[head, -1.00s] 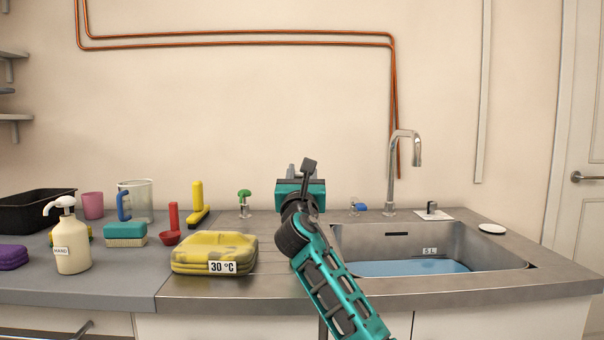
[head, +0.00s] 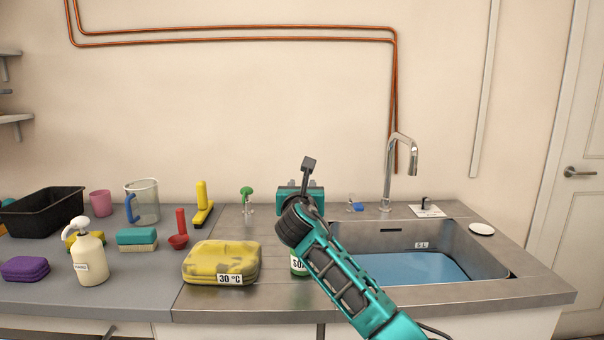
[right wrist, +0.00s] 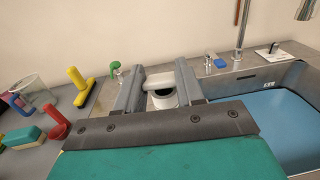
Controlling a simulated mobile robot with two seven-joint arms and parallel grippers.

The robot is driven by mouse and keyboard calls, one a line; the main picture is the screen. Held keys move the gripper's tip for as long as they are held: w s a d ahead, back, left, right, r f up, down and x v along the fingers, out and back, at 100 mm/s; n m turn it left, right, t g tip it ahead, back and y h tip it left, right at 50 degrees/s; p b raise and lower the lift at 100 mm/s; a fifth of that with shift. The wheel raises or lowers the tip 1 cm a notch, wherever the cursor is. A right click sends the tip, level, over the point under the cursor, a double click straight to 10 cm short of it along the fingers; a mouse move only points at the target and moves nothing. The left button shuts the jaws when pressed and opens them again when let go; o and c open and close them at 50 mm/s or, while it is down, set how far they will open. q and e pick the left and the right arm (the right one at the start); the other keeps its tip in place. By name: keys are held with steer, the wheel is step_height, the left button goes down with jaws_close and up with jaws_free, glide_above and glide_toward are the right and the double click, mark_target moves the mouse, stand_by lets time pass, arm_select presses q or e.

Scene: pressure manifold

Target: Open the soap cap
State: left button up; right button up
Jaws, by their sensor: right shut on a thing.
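The soap bottle (head: 299,266) stands on the counter in the head view, mostly hidden behind my right arm. Part of its green label shows. In the right wrist view, a pale cap piece (right wrist: 158,80) sits between the fingers of my right gripper (right wrist: 160,72), above a round white rim with a dark middle. The fingers are shut on this cap, one on each side. I cannot tell for certain whether the cap is seated or lifted off the rim. In the head view my teal right gripper body shows, but its fingertips are hidden. My left gripper is not in view.
The sink (head: 478,240) with blue water and the tap (head: 388,185) are at the right. A white pump bottle (head: 90,258), jug (head: 143,201) and brushes crowd the left counter.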

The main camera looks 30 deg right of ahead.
steer(key=shift+w+d+r+g+y+p, duration=0.1)
steer(key=shift+r+g+y+p, duration=0.2)
steer(key=shift+r+g+p, duration=0.25)
steer(key=g, duration=0.1)
steer(key=g+y, duration=0.2)
steer(key=shift+w+d+r, duration=0.3)
steer(key=shift+w+d, duration=0.05)
steer(key=shift+w, duration=0.05)
steer(key=shift+w+d+r+g+y, duration=0.15)
steer(key=shift+w+g+y, duration=0.15)
steer(key=shift+g+y, duration=0.45)
steer(key=shift+w+d+r+g+y, duration=0.2)
steer(key=shift+g+y, duration=0.25)
steer(key=shift+g, duration=0.45)
steer(key=shift+f, duration=0.2)
steer(key=o, duration=1.1)
steer(key=shift+w, duration=0.1)
steer(key=shift+c, duration=0.2)
steer(key=shift+r, duration=0.1)
steer(key=shift+r, duration=0.1)
